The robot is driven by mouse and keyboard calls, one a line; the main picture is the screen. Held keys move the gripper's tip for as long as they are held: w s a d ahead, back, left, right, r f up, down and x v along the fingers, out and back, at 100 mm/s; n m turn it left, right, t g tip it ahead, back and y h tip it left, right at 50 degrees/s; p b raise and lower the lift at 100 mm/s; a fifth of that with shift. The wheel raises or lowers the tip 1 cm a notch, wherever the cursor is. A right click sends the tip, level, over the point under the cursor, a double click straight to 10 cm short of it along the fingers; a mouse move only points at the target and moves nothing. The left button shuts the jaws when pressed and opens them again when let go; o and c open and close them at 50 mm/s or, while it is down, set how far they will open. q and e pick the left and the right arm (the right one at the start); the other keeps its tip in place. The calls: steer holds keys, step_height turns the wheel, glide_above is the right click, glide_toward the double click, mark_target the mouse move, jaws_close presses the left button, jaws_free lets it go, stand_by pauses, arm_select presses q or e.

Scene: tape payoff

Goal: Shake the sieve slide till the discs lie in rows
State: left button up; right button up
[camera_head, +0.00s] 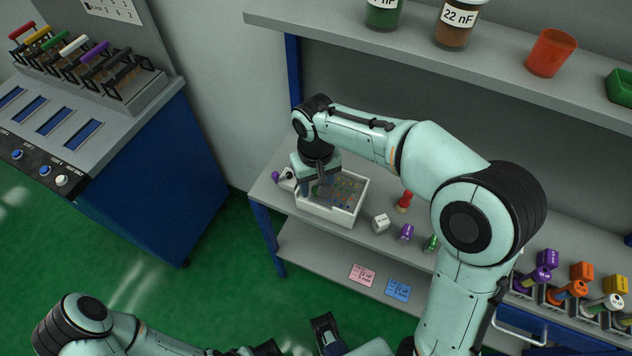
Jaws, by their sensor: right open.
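The sieve slide appears to be the white-walled tray (332,215) on the grey bench, with small coloured discs (345,188) scattered on its floor. The discs are too small to tell whether they form rows. My right gripper (316,190) points down over the tray's left part and is open. I cannot tell whether its fingers touch the tray or discs, and the wrist hides the tray's back left corner. My left arm (75,320) lies low at the bottom left; its gripper is partly cut off by the bottom edge.
A white cube (380,223), a red piece (404,202) and a purple piece (406,233) stand right of the tray. Jars and an orange cup (551,53) stand on the upper shelf (400,40). Pink (362,275) and blue (398,290) cards lie on the lower shelf.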

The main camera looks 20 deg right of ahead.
step_height(320, 180, up, 13)
steer(key=p, duration=0.2)
